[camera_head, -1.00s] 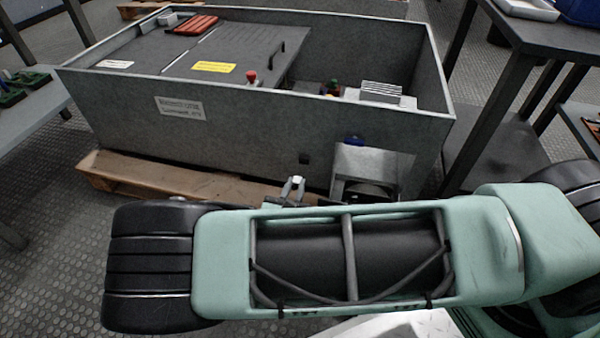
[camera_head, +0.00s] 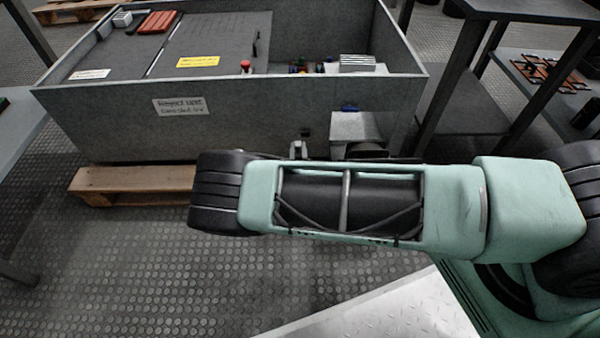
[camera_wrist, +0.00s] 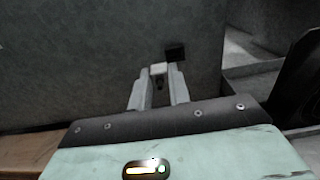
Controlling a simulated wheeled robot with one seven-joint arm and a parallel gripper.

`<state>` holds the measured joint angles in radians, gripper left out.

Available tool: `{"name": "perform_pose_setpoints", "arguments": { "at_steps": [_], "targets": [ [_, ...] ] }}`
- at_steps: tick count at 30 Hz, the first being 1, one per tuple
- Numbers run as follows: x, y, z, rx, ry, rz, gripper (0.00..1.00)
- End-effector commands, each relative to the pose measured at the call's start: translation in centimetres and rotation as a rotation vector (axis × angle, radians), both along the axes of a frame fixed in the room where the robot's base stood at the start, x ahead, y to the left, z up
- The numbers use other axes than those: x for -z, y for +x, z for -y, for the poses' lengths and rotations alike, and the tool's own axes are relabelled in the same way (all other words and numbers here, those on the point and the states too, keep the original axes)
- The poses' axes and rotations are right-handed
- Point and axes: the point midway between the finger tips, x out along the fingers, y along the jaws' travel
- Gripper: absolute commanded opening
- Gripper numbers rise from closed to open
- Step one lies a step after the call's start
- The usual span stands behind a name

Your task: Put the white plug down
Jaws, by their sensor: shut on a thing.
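The white plug (camera_wrist: 158,68) is held between the fingertips of my gripper (camera_wrist: 158,76) in the wrist view. It shows as a small pale block, with its lower part between the fingers. A grey metal wall stands behind it, with a small dark square (camera_wrist: 176,52) just right of and above the plug. I cannot tell the gap between plug and wall. In the head view my gripper (camera_head: 299,149) just shows above my arm, in front of the crate wall; my arm hides the rest.
A large grey crate (camera_head: 110,125) labelled as a reject unit stands on a wooden pallet (camera_head: 130,182). A small metal step-like box (camera_head: 357,127) is against its front right. A dark table (camera_head: 530,12) stands at the right. The floor at front left is clear.

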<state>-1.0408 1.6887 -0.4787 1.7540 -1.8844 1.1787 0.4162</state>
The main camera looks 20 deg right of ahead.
Motion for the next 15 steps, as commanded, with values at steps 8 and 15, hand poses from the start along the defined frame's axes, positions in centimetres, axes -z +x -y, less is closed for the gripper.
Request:
{"name": "perform_pose_setpoints", "arguments": {
  "at_steps": [8,15],
  "targets": [
    [4.9,0.1,0.1,-0.003,-0.001,-0.001,0.0],
    [7.2,0.1,0.1,-0.002,0.0,-0.001,0.0]
  ]
}}
